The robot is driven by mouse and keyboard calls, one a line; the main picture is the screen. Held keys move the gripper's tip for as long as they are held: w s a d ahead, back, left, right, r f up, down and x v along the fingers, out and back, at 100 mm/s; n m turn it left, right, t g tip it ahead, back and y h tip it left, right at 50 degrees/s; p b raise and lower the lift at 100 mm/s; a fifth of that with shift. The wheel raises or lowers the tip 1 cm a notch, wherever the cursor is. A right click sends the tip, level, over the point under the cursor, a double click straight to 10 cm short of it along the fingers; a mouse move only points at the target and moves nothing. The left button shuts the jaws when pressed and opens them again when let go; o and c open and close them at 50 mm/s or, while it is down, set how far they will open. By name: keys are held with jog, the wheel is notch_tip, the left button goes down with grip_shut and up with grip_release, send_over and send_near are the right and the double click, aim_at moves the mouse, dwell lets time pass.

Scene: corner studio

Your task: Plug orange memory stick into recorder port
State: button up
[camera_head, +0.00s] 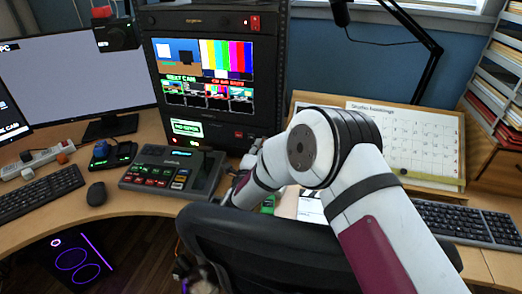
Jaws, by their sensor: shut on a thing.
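My gripper (238,182) is only partly seen, as dark parts at the far end of my white arm, just right of a grey control deck and in front of the equipment rack. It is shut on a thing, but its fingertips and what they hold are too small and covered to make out. I cannot pick out the orange memory stick for certain. The rack (283,60) carries a multi-picture screen and a small lit green panel (188,128) below it. I cannot make out the recorder port.
The control deck (150,181), a mouse (96,194), a keyboard (38,194) and a white power strip (38,163) lie on the left desk. A black chair (250,235) stands in front. A calendar board (400,145) and another keyboard (468,222) are at right.

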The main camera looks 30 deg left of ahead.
jog(key=shift+w, duration=0.3)
jog(key=o, duration=0.8)
jog(key=shift+o, duration=0.2)
jog(key=shift+s, duration=0.1)
